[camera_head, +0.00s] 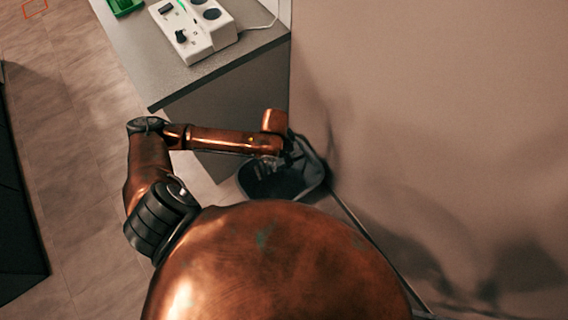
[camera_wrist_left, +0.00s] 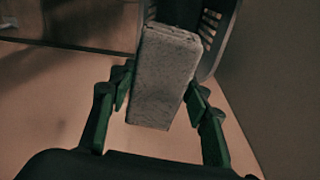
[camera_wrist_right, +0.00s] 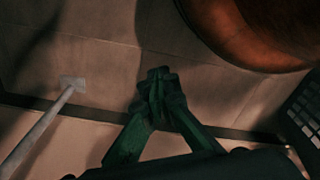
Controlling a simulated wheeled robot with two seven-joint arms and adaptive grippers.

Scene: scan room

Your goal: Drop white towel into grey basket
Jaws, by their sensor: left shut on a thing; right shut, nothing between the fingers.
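The white towel (camera_wrist_left: 165,75) is a folded, pale grey-white block in the left wrist view. My left gripper (camera_wrist_left: 160,97) is shut on it, with a green finger on each side. The grey basket (camera_wrist_left: 209,62) shows partly behind and beyond the towel, with slots in its wall. In the head view, the basket (camera_head: 247,188) stands on the floor against the wall, and my left gripper (camera_head: 292,155) is over its far side. The towel is not clearly visible there. My right gripper (camera_wrist_right: 157,88) is shut and empty, above the floor in the right wrist view.
A grey counter (camera_head: 160,75) with a white device (camera_head: 195,30) and a green tray (camera_head: 124,5) stands beside the basket. The wall (camera_head: 430,90) is close on the right. A pale pole (camera_wrist_right: 45,122) and a dark slotted thing (camera_wrist_right: 305,115) show in the right wrist view.

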